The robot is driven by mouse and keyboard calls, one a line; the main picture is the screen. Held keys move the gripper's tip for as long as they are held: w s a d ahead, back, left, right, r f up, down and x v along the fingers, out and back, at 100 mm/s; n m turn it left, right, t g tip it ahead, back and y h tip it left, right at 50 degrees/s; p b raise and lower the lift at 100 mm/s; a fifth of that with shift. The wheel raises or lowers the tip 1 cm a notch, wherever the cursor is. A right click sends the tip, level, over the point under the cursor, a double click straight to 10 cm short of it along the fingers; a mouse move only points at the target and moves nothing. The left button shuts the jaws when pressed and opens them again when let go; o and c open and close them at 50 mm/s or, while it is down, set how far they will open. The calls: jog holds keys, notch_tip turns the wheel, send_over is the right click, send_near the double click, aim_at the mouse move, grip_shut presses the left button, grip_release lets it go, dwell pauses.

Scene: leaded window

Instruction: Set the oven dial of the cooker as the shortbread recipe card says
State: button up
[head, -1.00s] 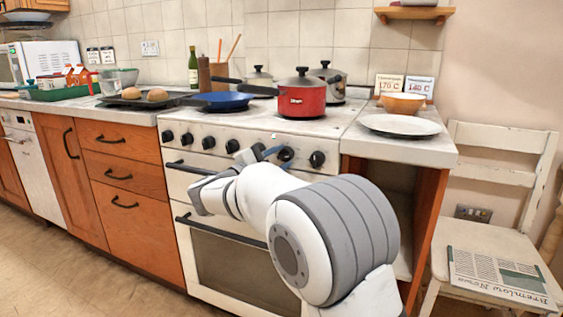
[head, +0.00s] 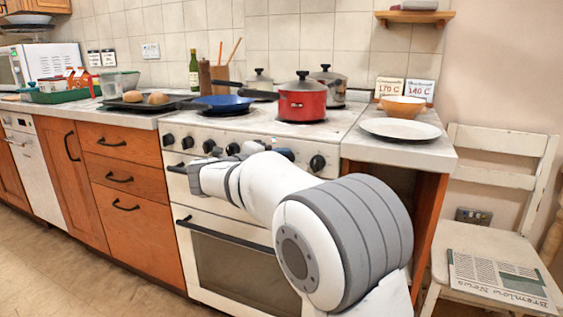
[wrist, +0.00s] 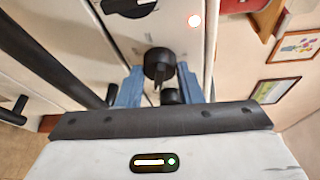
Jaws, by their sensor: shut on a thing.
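The white cooker (head: 345,120) has a row of black dials along its front panel. In the wrist view one black dial (wrist: 159,62) sits between the blue fingers of my gripper (wrist: 160,76), which is shut on it. In the head view my arm hides part of the dial row, and I cannot tell the dial's setting. Two recipe cards stand against the wall at the right: the left card (head: 389,86) reads 170 C and the right card (head: 420,89) reads 140 C. Their headings are too small to read.
A red pot (head: 302,101), a blue pan (head: 222,101) and steel pots stand on the hob. A white plate (head: 400,129) and an orange bowl (head: 403,107) sit on the right worktop. The black oven handle (head: 230,233) runs below the panel. A white chair (head: 495,240) stands at right.

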jog(key=shift+d+f, duration=0.15)
jog(key=shift+f, duration=0.05)
jog(key=o, duration=0.7)
jog(key=shift+o, duration=1.4)
jog(key=shift+r, duration=0.1)
jog(key=f+p+v, duration=0.1)
jog(key=p+v, duration=0.1)
jog(key=v, duration=0.5)
jog(key=shift+s+a+r+p, duration=0.3)
jog(key=shift+s+r+p, duration=0.1)
jog(key=shift+r, duration=0.15)
jog(key=shift+w, duration=0.1)
